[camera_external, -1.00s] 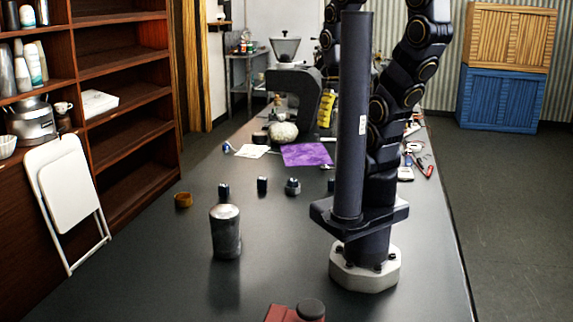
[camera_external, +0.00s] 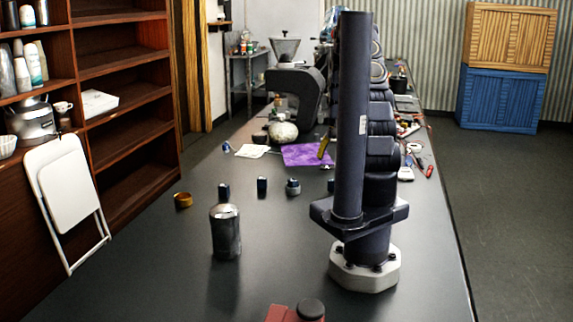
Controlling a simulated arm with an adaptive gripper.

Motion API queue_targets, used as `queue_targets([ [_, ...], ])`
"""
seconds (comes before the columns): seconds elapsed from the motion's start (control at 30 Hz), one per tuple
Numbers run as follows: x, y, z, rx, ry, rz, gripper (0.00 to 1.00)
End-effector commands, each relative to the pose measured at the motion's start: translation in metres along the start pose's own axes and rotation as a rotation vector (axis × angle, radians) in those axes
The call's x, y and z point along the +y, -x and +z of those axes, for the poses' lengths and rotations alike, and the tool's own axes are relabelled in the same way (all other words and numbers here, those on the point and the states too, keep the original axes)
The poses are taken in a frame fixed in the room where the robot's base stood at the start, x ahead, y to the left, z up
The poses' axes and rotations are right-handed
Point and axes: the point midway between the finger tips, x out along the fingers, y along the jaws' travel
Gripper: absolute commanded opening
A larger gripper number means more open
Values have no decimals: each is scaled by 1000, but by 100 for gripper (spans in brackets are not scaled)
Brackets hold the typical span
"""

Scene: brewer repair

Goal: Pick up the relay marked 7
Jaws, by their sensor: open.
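Several small dark parts stand in a row across the middle of the black table. One dark block (camera_external: 224,191) is at the left of the row and another dark block (camera_external: 262,187) is right of it. A rounder part with a pale band (camera_external: 293,187) comes after them. A further dark part (camera_external: 330,186) shows beside my arm's column. Any number on them is too small to read, so I cannot tell which is relay 7. My gripper is not visible; my column and arm links hide the area behind them.
A metal canister (camera_external: 225,232) and an amber ring (camera_external: 182,200) stand left on the table (camera_external: 150,275). A purple cloth (camera_external: 300,155), a yellow object (camera_external: 323,147) and a dark grinder (camera_external: 295,88) are farther back. Tools (camera_external: 412,150) lie along the right edge.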

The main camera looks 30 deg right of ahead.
Motion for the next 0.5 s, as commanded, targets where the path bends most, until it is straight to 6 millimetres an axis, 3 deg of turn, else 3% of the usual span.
queue_targets([
  [0.17, 6, -20, -10, 4, -35, -1, 66],
  [0.5, 3, -51, -10, 3, -34, -1, 66],
])
